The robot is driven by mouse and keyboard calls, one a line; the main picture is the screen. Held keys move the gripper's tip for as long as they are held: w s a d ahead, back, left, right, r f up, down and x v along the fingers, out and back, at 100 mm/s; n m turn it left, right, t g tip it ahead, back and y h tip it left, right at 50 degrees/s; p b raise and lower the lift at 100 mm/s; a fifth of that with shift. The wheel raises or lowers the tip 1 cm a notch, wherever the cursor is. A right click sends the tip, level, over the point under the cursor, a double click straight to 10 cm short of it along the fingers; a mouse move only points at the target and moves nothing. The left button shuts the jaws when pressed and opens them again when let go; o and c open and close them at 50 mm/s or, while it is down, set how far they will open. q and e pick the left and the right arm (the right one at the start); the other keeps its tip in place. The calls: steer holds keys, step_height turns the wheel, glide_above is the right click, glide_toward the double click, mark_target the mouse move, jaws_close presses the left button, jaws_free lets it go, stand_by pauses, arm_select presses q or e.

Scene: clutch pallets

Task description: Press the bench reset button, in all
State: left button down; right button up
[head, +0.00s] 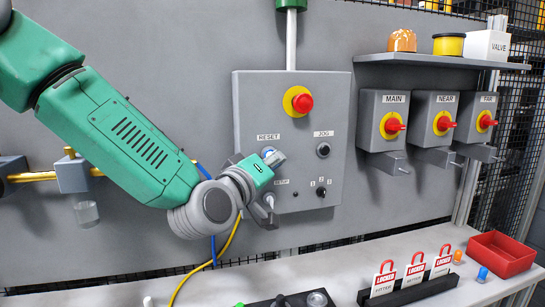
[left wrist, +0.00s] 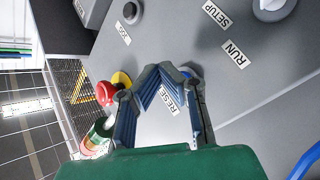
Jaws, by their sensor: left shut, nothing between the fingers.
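The grey control box (head: 336,110) is on the wall, with a RESET label (head: 268,137) on its front. The blue reset button (left wrist: 186,71) shows only in part behind my fingers in the left wrist view. My left gripper (head: 274,158) is shut and empty, with its fingertips just below the RESET label in the head view. In the left wrist view my left gripper (left wrist: 162,70) has its fingertips together beside the blue button. I cannot tell whether they touch it or whether it is pushed in. My right gripper is not in view.
A red emergency stop (head: 304,103) sits above on the box, a JOG button (head: 323,150) and a selector (head: 321,191) to the right. MAIN, NEAR and FAR boxes hang further right. The bench (head: 335,270) below holds padlock tags and a red bin (head: 502,254).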

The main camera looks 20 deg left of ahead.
arm_select(q)
steer(key=shift+a, duration=0.15)
steer(key=shift+a, duration=0.35)
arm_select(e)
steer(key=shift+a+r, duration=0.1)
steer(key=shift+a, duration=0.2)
arm_select(q)
steer(key=shift+d, duration=0.1)
steer(key=shift+w+d+r, duration=0.1)
steer(key=shift+w+d, duration=0.15)
steer(key=shift+w, duration=0.05)
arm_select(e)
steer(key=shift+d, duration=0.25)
arm_select(q)
steer(key=shift+a, duration=0.25)
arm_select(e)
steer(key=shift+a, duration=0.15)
